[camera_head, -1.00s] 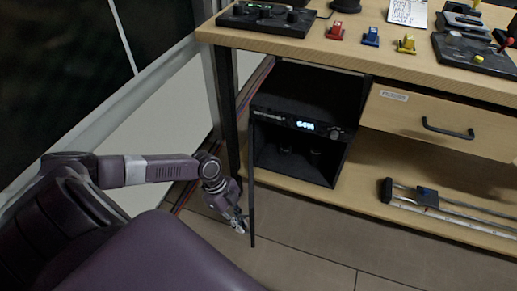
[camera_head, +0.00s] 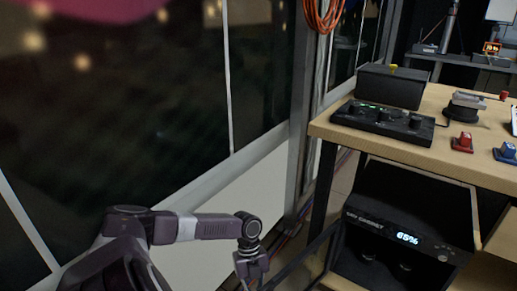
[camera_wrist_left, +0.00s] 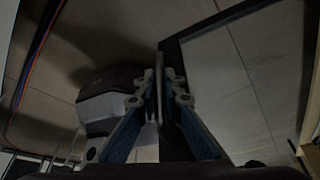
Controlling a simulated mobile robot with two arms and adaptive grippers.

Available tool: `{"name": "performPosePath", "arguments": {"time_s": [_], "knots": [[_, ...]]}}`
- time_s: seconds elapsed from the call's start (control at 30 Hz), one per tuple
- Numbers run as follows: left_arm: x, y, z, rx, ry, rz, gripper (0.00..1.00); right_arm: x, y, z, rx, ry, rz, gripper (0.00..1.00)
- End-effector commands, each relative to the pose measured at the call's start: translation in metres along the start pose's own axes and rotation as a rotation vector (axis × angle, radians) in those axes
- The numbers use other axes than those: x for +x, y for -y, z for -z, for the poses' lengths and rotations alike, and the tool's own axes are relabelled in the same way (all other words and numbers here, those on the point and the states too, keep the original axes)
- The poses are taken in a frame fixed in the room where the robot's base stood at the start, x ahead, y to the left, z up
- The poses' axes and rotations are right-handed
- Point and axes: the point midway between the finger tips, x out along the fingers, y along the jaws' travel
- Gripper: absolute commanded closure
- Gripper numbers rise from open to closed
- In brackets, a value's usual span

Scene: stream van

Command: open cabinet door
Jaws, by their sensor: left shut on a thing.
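The black cabinet (camera_head: 405,205) stands under the wooden desk in the head view, with a lit display reading 65%. Its front opening shows a dark inside with round shapes. The cabinet door (camera_head: 305,255) is swung open and shows as a dark, thin edge left of the opening, running down out of the frame. My left gripper (camera_head: 252,278) is low in the head view, at the door's outer end. In the left wrist view, my left gripper (camera_wrist_left: 168,75) is shut on the dark frame of the door (camera_wrist_left: 210,32). My right gripper is not in view.
The desk (camera_head: 440,160) carries a black control box (camera_head: 383,122), a red block (camera_head: 463,143) and a blue block (camera_head: 506,153). A desk leg (camera_head: 322,190) stands left of the cabinet. A wall with dark windows (camera_head: 120,110) runs along the left, close to my left arm.

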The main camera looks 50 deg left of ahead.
Motion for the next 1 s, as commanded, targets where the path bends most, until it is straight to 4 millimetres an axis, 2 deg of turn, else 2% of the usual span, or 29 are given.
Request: {"name": "performPosePath", "arguments": {"time_s": [0.4, 0.43, 0.5, 0.77, 0.87, 1.0], "knots": [[0.0, -0.001, -0.002, -0.002, 0.003, -0.002, 1.0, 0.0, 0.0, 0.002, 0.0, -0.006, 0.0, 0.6], [0.0, -0.001, -0.002, -0.002, 0.003, -0.002, 0.9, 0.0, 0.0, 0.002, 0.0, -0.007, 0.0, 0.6], [0.0, -0.001, -0.002, -0.002, 0.003, -0.002, 0.84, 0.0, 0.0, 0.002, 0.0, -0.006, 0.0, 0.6], [-0.001, -0.001, -0.002, -0.001, 0.003, 0.0, 0.84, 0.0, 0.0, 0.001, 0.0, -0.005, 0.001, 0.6], [-0.007, 0.0, -0.003, -0.001, 0.004, 0.0, 0.84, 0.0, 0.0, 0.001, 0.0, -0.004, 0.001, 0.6], [-0.029, 0.0, -0.003, -0.001, 0.006, 0.001, 0.84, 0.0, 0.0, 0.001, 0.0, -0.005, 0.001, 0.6]]}}
